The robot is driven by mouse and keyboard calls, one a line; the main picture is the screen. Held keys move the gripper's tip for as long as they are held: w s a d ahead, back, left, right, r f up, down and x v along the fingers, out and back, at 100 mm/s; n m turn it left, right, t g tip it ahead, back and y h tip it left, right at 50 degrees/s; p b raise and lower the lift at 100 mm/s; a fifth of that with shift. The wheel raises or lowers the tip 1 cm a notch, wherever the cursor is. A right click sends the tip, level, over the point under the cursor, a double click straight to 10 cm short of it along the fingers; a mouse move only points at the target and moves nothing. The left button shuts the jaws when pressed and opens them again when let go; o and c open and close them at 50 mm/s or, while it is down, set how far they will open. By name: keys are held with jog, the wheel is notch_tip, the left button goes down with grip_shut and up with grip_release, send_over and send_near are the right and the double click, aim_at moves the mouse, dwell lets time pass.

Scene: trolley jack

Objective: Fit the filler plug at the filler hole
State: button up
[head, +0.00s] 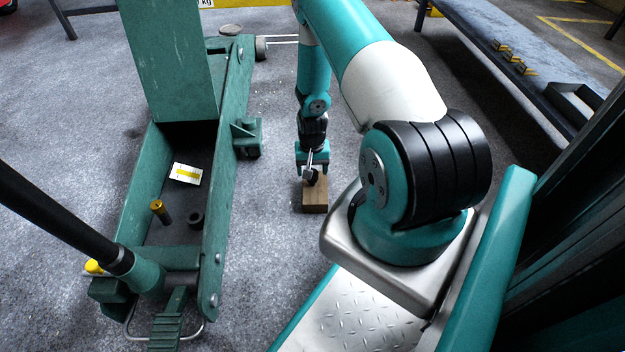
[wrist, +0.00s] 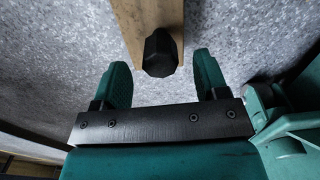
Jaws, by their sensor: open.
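A dark, faceted plug (wrist: 159,50), which looks like the filler plug, is on a wooden block (head: 315,196) on the floor, right of the green trolley jack (head: 215,250). My gripper (head: 312,170) is over the block, pointing down. In the wrist view my gripper (wrist: 162,66) is open, with one finger on each side of the plug and a gap on both sides. The block also shows in the wrist view (wrist: 132,18). Inside the jack frame stand a brass-coloured cylinder (head: 160,212) and a dark ring-shaped part (head: 196,219). I cannot tell which part has the filler hole.
A white and yellow label (head: 187,174) lies inside the jack frame. The jack's black handle (head: 60,215) slants across the left. A yellow cap (head: 94,266) sits near its base. A bench (head: 480,40) stands at the upper right. The floor between jack and block is clear.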

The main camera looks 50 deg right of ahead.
notch_tip(320, 180, down, 4)
jog(key=b, duration=0.2)
jog(key=shift+w+f+b, duration=0.1)
jog(key=shift+b, duration=0.25)
jog(key=c, duration=1)
